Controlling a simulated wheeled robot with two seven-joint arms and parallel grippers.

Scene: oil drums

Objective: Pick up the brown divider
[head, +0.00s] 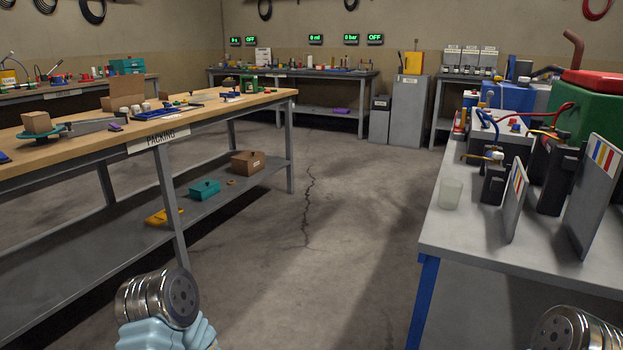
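A brown cardboard-coloured piece (127,91) stands at the far side of the packing bench, in the left half of the head view. It is the closest match to a brown divider, but it is small here and I cannot tell its exact shape. White round items stand in front of its lower edge. Two metal-and-blue parts of my arms show at the bottom edge, well apart from it. Neither gripper's fingers are in view.
The packing bench (278,96) holds a small brown box (37,122) and scattered tools. Its lower shelf carries another brown box (248,163) and a teal box (204,189). A grey bench (463,232) with equipment stands right. The floor (330,215) between is clear.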

